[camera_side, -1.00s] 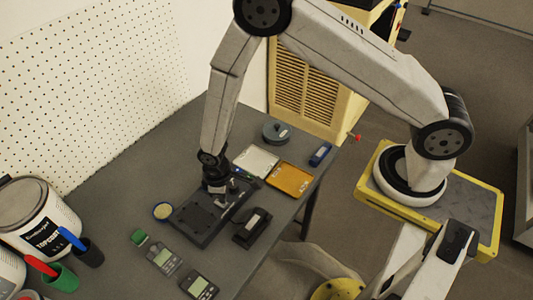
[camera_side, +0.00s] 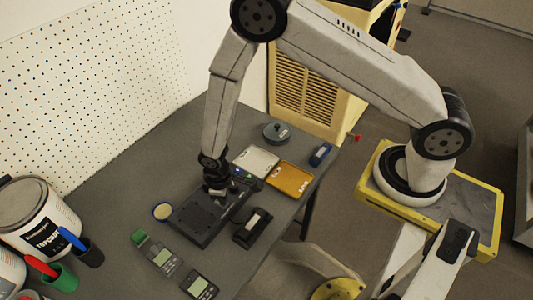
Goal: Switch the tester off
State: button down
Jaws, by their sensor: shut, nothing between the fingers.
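A flat black device (camera_side: 197,220), which looks like the tester, lies on the grey bench. My gripper (camera_side: 218,190) points down over its far end, close to its surface. The gripper is shut and empty. Whether its fingertips touch the device cannot be told. The gripper hides part of the device's far end, and no switch can be made out clearly. A small blue-green light (camera_side: 248,174) shows just beyond the far end.
A black block with a pale label (camera_side: 252,228) stands right of the device. Handheld meters (camera_side: 163,259) lie in front. A white tray (camera_side: 257,161), an orange tray (camera_side: 291,179) and a round grey tin (camera_side: 276,133) are behind. Paint cans (camera_side: 38,215) stand at left.

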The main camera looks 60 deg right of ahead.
jog(key=shift+f, duration=0.55)
dwell(0.5)
jog(key=shift+r, duration=0.1)
jog(key=shift+r, duration=3.4)
jog(key=shift+d+r, duration=0.25)
jog(key=shift+r, duration=0.2)
jog(key=s+d+r+m+t, duration=0.2)
jog(key=s+d+r+m, duration=0.4)
jog(key=s+d+r, duration=0.3)
jog(key=d+r, duration=0.4)
jog(key=r, duration=0.3)
jog(key=shift+s+d+t, duration=0.15)
jog(key=shift+d+t, duration=0.15)
